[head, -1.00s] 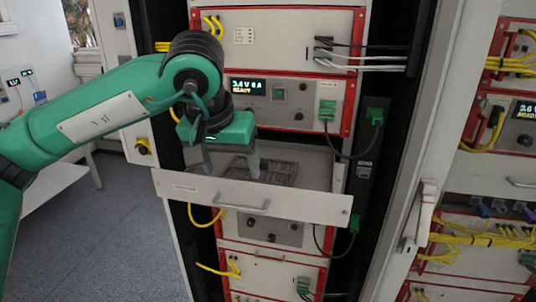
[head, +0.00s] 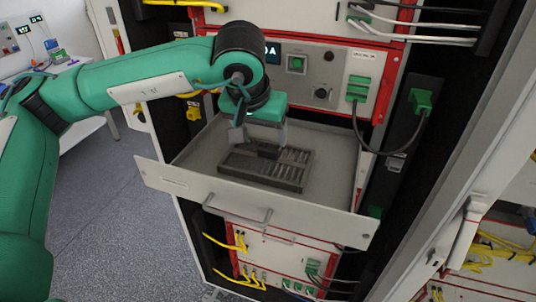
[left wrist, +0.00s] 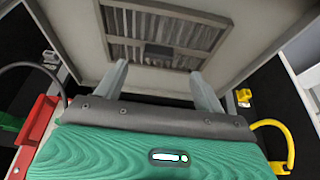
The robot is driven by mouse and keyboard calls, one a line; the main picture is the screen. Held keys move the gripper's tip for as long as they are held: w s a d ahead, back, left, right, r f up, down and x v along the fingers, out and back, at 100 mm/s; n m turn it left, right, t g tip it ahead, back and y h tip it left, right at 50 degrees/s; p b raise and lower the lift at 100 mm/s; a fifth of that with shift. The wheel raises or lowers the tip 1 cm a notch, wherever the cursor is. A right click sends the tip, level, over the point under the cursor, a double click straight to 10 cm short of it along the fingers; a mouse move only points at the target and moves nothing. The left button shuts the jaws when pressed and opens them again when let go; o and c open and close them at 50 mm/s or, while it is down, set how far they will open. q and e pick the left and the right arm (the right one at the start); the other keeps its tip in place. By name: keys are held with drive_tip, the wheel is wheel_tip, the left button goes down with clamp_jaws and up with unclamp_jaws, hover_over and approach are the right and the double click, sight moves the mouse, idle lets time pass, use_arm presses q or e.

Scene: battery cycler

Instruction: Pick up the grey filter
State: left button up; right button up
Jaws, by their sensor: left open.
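The grey filter (head: 278,171) is a dark grey rectangular frame with pale ribs and a raised dark block at its back edge. It lies flat in the open drawer (head: 335,185). In the left wrist view the filter (left wrist: 200,38) lies beyond the fingertips. My left gripper (head: 260,142) is open and points down above the filter's back part, its two fingers apart with nothing between them. Its fingers also show in the left wrist view (left wrist: 160,75). I cannot tell whether the fingertips touch the filter. My right gripper is not in view.
The drawer's front panel (head: 180,182) with its handle (head: 238,214) stands out from the cabinet. A panel with green connectors (head: 357,88) and cables is just above the drawer. A cabinet door (head: 455,240) stands at the right. Bare floor (head: 110,215) lies at the left.

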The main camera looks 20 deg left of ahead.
sight(268, 149)
use_arm(q)
drive_tip(key=shift+p+x, duration=0.3)
drive_tip(key=shift+x, duration=0.7)
drive_tip(key=shift+w+f+p, duration=0.15)
drive_tip(key=shift+w+p, duration=0.1)
drive_tip(key=shift+p, duration=0.1)
drive_tip(key=p+x, duration=0.2)
drive_tip(key=x, duration=0.2)
drive_tip(key=shift+w, duration=0.15)
drive_tip(key=shift+w+f, duration=0.1)
drive_tip(key=shift+f, duration=0.1)
drive_tip(key=c, duration=1.1)
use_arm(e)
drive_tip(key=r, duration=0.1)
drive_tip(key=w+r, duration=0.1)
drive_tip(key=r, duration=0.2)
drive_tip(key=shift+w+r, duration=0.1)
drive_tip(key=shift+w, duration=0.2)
use_arm(q)
drive_tip(key=shift+d, duration=0.1)
